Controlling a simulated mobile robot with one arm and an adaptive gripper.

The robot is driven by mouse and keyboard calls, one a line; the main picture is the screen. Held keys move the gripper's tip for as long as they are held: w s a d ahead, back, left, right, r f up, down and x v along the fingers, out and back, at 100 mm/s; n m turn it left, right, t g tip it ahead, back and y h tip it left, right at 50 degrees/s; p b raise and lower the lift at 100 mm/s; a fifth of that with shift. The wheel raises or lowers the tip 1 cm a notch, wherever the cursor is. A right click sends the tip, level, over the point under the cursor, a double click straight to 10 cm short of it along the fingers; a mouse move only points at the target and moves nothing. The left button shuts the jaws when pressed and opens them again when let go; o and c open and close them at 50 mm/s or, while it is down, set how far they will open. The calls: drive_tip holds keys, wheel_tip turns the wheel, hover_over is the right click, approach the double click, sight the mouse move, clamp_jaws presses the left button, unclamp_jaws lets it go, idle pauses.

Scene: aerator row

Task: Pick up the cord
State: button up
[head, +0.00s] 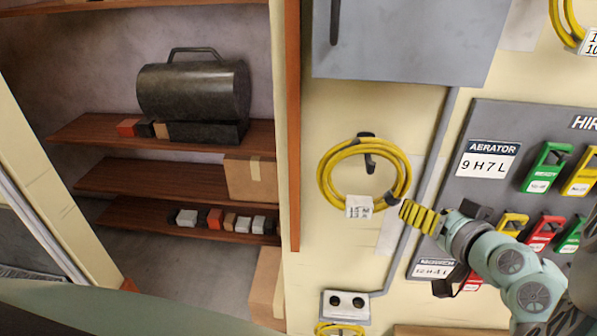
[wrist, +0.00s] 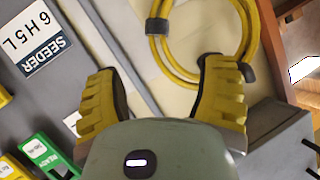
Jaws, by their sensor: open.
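A yellow coiled cord (head: 325,178) with a white tag (head: 359,206) hangs on a dark hook (head: 369,155) on the cream wall in the head view. In the wrist view my gripper (wrist: 163,70) is open, with nothing between the fingers. A yellow coil (wrist: 252,40) with a dark strap (wrist: 158,27) lies beyond the fingertips there; I cannot tell which hanging cord it is.
More yellow cord shows at the top right (head: 566,20) and bottom (head: 340,329). A grey panel (head: 480,125) with an AERATOR sign (head: 488,160) and coloured tags (head: 546,168) stands right. A socket box (head: 346,304) is below. Shelves (head: 150,180) are left.

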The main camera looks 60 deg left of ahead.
sight(400, 196)
drive_tip(key=x, duration=0.1)
drive_tip(key=p+x, duration=0.1)
drive_tip(key=x, duration=0.1)
drive_tip(key=p+x, duration=0.1)
drive_tip(key=shift+a+r, duration=0.2)
drive_tip(key=shift+a, duration=0.1)
drive_tip(key=shift+p+x, duration=0.6)
drive_tip(key=shift+x, duration=0.3)
drive_tip(key=shift+w+a+f+p, duration=0.25)
drive_tip(key=shift+a+p, duration=0.25)
drive_tip(key=shift+p, duration=0.2)
drive_tip(key=shift+p+x, duration=1.05)
drive_tip(key=shift+x, duration=0.95)
drive_tip(key=shift+o, duration=0.2)
drive_tip(key=shift+w+f, duration=0.1)
drive_tip(key=shift+d, duration=0.1)
clamp_jaws()
